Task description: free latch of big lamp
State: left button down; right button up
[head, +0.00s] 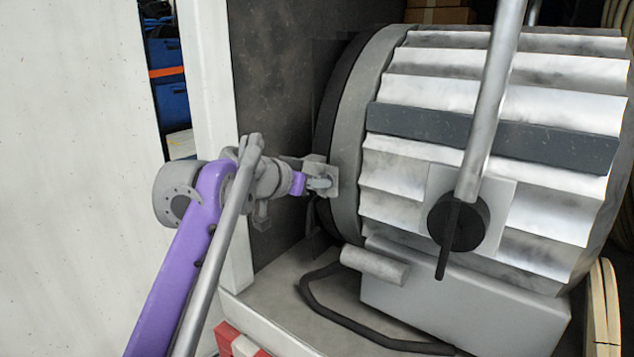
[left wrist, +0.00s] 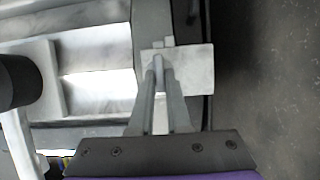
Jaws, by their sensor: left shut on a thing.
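The big lamp (head: 480,90) is a large ribbed drum lying on its side, with a grey front ring (head: 366,120). A small light metal latch plate (head: 332,187) sits on that ring's near side, and it also shows in the left wrist view (left wrist: 196,68). My left gripper (head: 318,183) comes in from the left, and its two fingers (left wrist: 160,78) are shut on the latch's small lever (left wrist: 158,66) at the plate. The fingers partly hide the latch. My right gripper is not in view.
A metal pole with a black knob (head: 458,222) stands in front of the drum. The lamp rests on a grey base (head: 460,300), with a black cable (head: 350,322) on the shelf. A white panel (head: 80,180) fills the left, and a dark wall (head: 270,110) stands behind my gripper.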

pick_arm(q)
jog(key=n+h+p, duration=0.2)
jog(key=n, duration=0.2)
jog(key=n+g+h+p, duration=0.1)
jog(key=n+h+p, duration=0.1)
jog(key=n, duration=0.3)
jog(key=a+f+n+h+p, duration=0.1)
jog(key=n+h+p, duration=0.2)
jog(key=n, duration=0.1)
jog(key=shift+w+p, duration=0.35)
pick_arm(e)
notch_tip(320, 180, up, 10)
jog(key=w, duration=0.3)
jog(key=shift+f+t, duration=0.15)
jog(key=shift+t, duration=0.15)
pick_arm(q)
jog(key=shift+n, duration=0.4)
jog(key=c, duration=0.9)
grip_release()
